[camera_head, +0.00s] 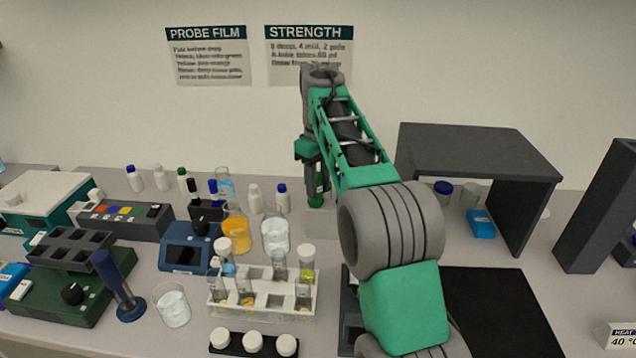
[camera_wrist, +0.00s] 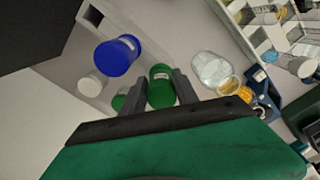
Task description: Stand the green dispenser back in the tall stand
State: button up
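The green dispenser (camera_wrist: 161,92) is an upright-looking green cylinder between the two fingers of my gripper (camera_wrist: 161,84) in the wrist view. The fingers appear to touch it on both sides. In the head view the dispenser (camera_head: 316,194) shows as a narrow green strip under my gripper (camera_head: 315,172), largely screened by my arm. Another green part (camera_wrist: 119,101) shows beside the left finger in the wrist view.
A blue-topped cylinder (camera_wrist: 117,56) and a white round top (camera_wrist: 90,86) are left of my fingers in the wrist view. Beakers (camera_head: 275,235) and a tube rack (camera_head: 262,298) stand left of my arm. A dark shelf (camera_head: 480,150) is on the right.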

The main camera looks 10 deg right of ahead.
jog(key=o, duration=0.5)
jog(key=shift+c, duration=0.2)
notch_tip(320, 180, up, 8)
jog(key=p, duration=0.3)
jog(key=shift+f, duration=0.1)
